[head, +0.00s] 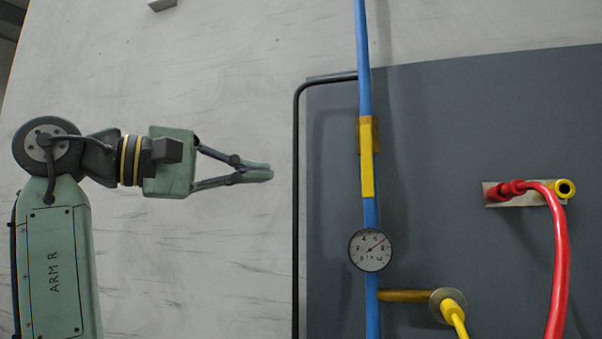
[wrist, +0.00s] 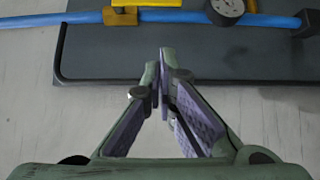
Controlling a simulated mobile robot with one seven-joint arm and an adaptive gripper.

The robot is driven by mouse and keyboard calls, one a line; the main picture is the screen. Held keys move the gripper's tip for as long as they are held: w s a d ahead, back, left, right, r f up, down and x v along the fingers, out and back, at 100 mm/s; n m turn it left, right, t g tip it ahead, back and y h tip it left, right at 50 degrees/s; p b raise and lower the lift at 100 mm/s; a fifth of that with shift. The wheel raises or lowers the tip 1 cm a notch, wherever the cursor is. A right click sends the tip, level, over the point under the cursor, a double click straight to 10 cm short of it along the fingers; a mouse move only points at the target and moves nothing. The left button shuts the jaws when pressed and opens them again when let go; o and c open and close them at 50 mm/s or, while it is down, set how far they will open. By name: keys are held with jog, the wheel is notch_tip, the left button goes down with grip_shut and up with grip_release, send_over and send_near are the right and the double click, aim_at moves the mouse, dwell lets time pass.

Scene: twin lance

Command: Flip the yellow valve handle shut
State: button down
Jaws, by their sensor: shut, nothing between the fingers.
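The yellow valve handle (head: 367,172) is a flat bar in the head view, lying lengthwise along the upright blue pipe (head: 364,60). Its upper end meets a darker yellow valve body (head: 374,134) on the pipe. My gripper (head: 271,171) is shut and empty. It points right and is apart from the handle, left of the panel's edge. In the wrist view my gripper's fingertips (wrist: 164,52) meet at the middle. The yellow handle (wrist: 172,3) shows only partly at the top edge, beside the valve body (wrist: 122,16) on the blue pipe (wrist: 60,20).
A pressure gauge (head: 370,250) sits on the pipe below the handle. A black tube (head: 296,200) runs down the left edge of the grey panel (head: 450,130). A red hose (head: 562,250) and a yellow hose (head: 455,318) are at right. The wall around my gripper is clear.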

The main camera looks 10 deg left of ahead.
aim_at(367, 160)
jog(key=s+d+p+x, duration=0.1)
jog(key=s+p+x, duration=0.1)
jog(key=x, duration=1)
jog(key=shift+d+p, duration=0.4)
jog(key=shift+p, duration=0.2)
jog(key=shift+s, duration=0.15)
jog(key=d+n+b, duration=0.1)
jog(key=b, duration=0.1)
jog(key=d+f+n+t+h+b, duration=0.1)
jog(key=b, duration=0.2)
jog(key=d+n+t+h+b, duration=0.1)
jog(key=b, duration=0.1)
jog(key=shift+s+f+n+b, duration=0.15)
jog(key=shift+s+n+b, duration=0.15)
jog(key=shift+n, duration=0.1)
